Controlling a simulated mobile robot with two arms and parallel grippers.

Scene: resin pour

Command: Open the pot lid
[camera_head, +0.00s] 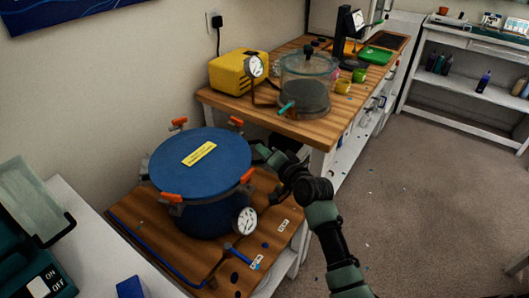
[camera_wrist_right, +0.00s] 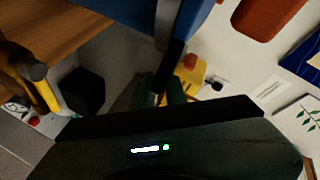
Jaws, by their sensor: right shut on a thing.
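The blue pot (camera_head: 205,220) stands on a wooden board at the left of the head view. Its round blue lid (camera_head: 215,172) lies level on top, with a yellow label. Orange-handled clamps (camera_head: 171,197) sit around the rim; their orange grips appear swung outward. My right gripper (camera_head: 264,154) is at the lid's right edge, shut on a dark lid handle (camera_wrist_right: 170,62). In the right wrist view, the blue lid or pot side (camera_wrist_right: 175,16) is just beyond the fingers. The fingertips are dim and partly hidden. My left gripper is not in view.
A pressure gauge (camera_head: 245,221) and a blue valve (camera_head: 240,254) are at the pot's front right. Behind, a wooden bench (camera_head: 330,127) holds a glass chamber (camera_head: 307,78) and a yellow pump (camera_head: 233,74). The wall is close behind the pot. Floor (camera_head: 420,190) at right is open.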

